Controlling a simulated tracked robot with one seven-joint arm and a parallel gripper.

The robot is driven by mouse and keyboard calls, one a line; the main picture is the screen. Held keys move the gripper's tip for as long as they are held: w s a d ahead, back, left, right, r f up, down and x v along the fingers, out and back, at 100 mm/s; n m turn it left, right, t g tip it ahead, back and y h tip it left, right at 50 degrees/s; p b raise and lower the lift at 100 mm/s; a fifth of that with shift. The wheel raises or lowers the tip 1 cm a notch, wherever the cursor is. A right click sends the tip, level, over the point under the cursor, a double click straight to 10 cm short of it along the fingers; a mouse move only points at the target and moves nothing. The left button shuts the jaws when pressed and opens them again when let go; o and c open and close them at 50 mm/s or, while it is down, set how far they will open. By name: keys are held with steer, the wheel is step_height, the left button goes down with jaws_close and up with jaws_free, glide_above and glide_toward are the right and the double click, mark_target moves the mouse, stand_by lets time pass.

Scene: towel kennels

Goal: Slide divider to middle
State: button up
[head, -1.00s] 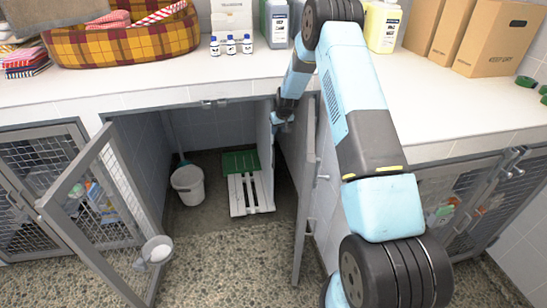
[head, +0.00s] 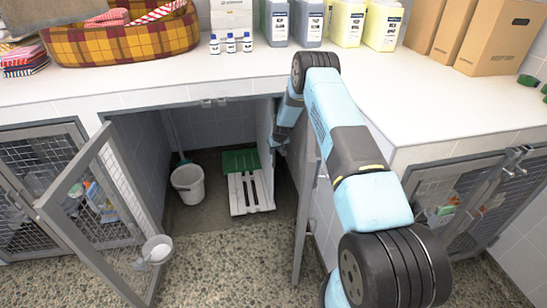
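The divider (head: 264,126) appears to be the pale upright panel inside the open kennel, near its right side and seen almost edge-on. My gripper (head: 276,141) is inside the kennel opening, close to the divider's front edge. It is small and dark here, and my arm partly hides the area. I cannot tell whether it touches the divider or whether its fingers are open.
The left mesh door (head: 104,205) stands open with a metal bowl (head: 157,250). The right door (head: 304,205) also stands open, close to my arm. A bucket (head: 188,183) and a slatted white board (head: 249,192) are inside. Jugs (head: 308,22) and boxes (head: 497,38) stand on the counter.

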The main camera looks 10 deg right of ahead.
mark_target(274, 154)
steer(key=shift+x, duration=3.35)
jaws_close()
